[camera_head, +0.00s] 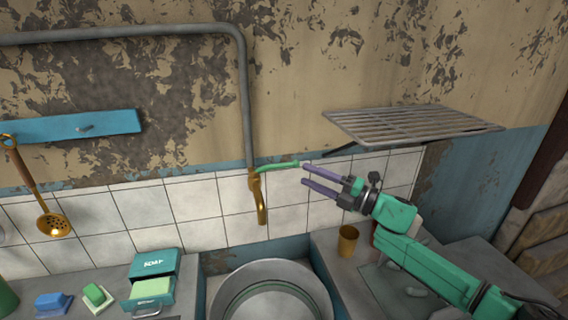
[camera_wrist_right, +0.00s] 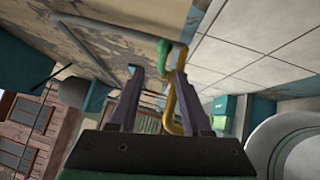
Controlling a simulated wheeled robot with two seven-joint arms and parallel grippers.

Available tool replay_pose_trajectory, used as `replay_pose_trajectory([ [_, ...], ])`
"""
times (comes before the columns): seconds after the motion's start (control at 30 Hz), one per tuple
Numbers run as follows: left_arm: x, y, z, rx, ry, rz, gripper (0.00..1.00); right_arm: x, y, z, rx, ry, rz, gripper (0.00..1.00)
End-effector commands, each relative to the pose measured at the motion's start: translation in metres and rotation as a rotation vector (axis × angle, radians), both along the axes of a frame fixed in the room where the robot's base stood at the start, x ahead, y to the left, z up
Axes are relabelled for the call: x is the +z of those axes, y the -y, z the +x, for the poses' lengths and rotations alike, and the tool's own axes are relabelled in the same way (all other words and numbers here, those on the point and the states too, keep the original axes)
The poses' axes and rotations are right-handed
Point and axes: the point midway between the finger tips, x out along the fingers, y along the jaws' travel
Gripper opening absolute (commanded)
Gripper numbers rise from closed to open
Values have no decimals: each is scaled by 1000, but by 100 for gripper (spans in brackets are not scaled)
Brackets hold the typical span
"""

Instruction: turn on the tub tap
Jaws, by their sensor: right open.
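The tub tap (camera_head: 262,205) is a brass spout at the lower end of a grey wall pipe. Its green lever handle (camera_head: 278,166) points right. My right gripper (camera_head: 304,175) is open, with its purple fingers pointing left at the free end of the handle. In the head view the upper fingertip meets or overlaps the handle's end; I cannot tell if they touch. In the right wrist view the green handle (camera_wrist_right: 163,50) shows between the two fingertips, and the brass spout (camera_wrist_right: 171,110) is partly hidden by a finger. My left gripper is not in view.
A round metal tub (camera_head: 225,299) stands below the tap. A wire rack (camera_head: 410,124) juts from the wall above my right arm. A brass cup (camera_head: 347,241) stands on the right counter. A soap box (camera_head: 152,264), green block (camera_head: 97,297) and blue block (camera_head: 53,303) are at left.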

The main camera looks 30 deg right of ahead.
Motion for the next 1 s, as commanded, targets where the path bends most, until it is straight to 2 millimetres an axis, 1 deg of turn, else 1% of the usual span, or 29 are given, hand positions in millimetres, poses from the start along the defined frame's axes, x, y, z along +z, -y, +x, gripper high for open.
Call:
replay_pose_trajectory([
  [0.03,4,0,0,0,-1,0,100,5,-4,8,-1,5,2,48],
  [0.13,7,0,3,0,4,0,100,8,-13,22,-1,2,0,48],
  [0.3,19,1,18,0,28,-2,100,12,-27,46,-1,2,3,48],
  [0.43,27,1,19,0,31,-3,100,13,-35,61,-4,1,6,48],
  [0.6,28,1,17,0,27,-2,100,12,-41,70,-3,-2,3,48],
  [0.8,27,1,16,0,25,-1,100,11,-42,70,-2,-2,2,48],
  [0.83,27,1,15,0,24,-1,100,11,-42,70,-2,-2,2,41],
  [0.87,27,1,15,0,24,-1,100,11,-42,70,-2,-3,3,29],
  [0.9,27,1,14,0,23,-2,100,11,-42,70,-2,-3,3,14],
  [0.93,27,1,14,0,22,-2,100,11,-42,70,-2,-3,3,2],
  [0.97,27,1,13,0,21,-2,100,11,-42,70,-2,-3,3,0],
  [1.0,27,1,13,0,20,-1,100,11,-42,69,-2,-3,3,0],
])
